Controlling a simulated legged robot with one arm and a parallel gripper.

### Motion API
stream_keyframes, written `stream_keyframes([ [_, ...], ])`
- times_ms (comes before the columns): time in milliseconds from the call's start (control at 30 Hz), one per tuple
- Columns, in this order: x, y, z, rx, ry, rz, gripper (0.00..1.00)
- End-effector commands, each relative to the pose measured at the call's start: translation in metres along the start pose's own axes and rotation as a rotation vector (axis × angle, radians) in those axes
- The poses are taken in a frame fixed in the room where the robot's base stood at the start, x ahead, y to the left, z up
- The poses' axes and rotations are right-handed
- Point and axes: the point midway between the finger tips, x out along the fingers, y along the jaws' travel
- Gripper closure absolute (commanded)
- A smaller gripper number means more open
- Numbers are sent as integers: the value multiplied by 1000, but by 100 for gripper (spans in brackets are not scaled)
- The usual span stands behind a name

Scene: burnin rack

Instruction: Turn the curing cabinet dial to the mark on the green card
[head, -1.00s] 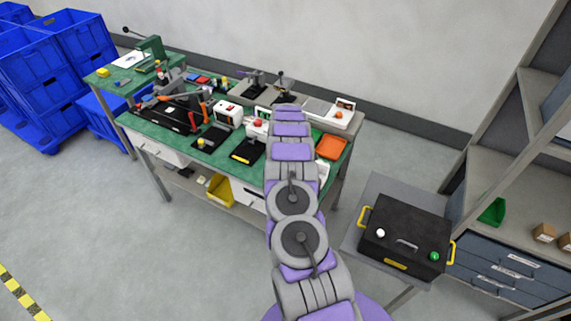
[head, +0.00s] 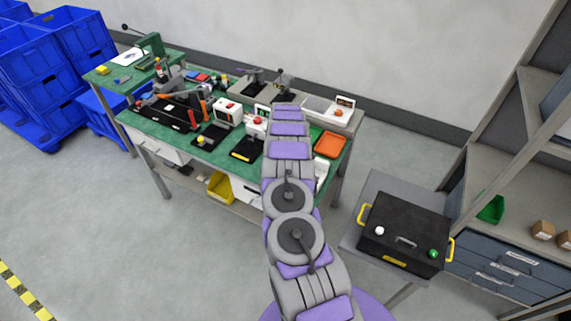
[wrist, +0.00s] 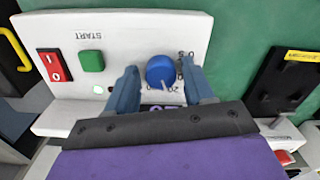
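In the wrist view, a blue round dial (wrist: 161,71) sits on a white panel (wrist: 120,30). A small white pointer mark shows at its lower edge, with a few printed marks around it, partly hidden by my fingers. My gripper (wrist: 159,68) is open, one finger on each side of the dial, with a narrow gap showing on both sides. A green START button (wrist: 91,61) and a red rocker switch (wrist: 54,65) are on the same panel. In the head view my arm hides the gripper and dial. I cannot make out the green card for certain.
The green-topped bench (head: 190,150) is crowded with fixtures. An orange tray (head: 329,145) lies right of my arm. A black box with yellow handles (head: 405,228) stands on a grey stand at the right. Blue crates (head: 45,60) stack at the left. Floor left of my arm is clear.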

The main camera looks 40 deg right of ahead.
Motion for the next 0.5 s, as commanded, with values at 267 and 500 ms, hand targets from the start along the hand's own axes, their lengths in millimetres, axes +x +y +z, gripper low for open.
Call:
stream_keyframes([
  [267,-2,-1,-1,-1,4,-2,39],
  [500,-11,-1,-1,-1,5,-3,39],
])
